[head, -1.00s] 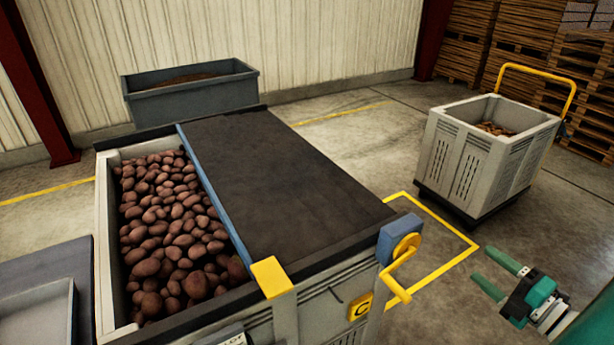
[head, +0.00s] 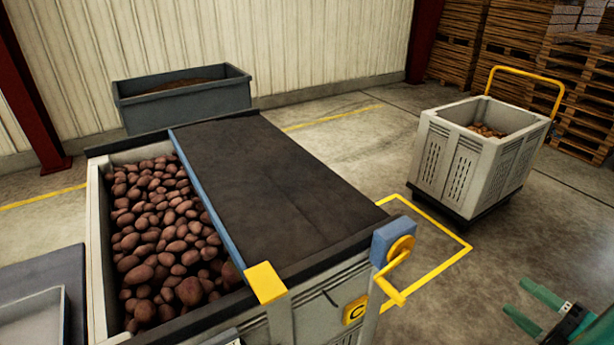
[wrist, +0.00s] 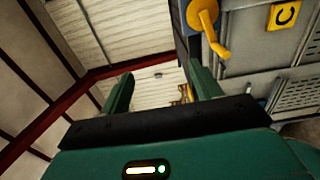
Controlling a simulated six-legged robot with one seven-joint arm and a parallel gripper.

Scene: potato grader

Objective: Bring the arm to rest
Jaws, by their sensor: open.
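My gripper (head: 526,304) is at the lower right of the head view, with two green fingers spread apart and nothing between them. It hangs in free air to the right of the large grey potato bin and its yellow crank handle (head: 396,272). The wrist view shows the same open, empty gripper (wrist: 158,84), with wall and ceiling beyond the fingers. The crank handle (wrist: 212,30) also shows there, at the top, apart from the fingers. Most of my arm is outside the head view.
The bin (head: 97,250) holds many potatoes under a partly drawn dark cover (head: 270,190). A wheeled crate (head: 455,165) stands at right, with stacked pallets (head: 590,100) behind. A grey trough (head: 185,105) stands at the back. Floor between bin and crate is clear.

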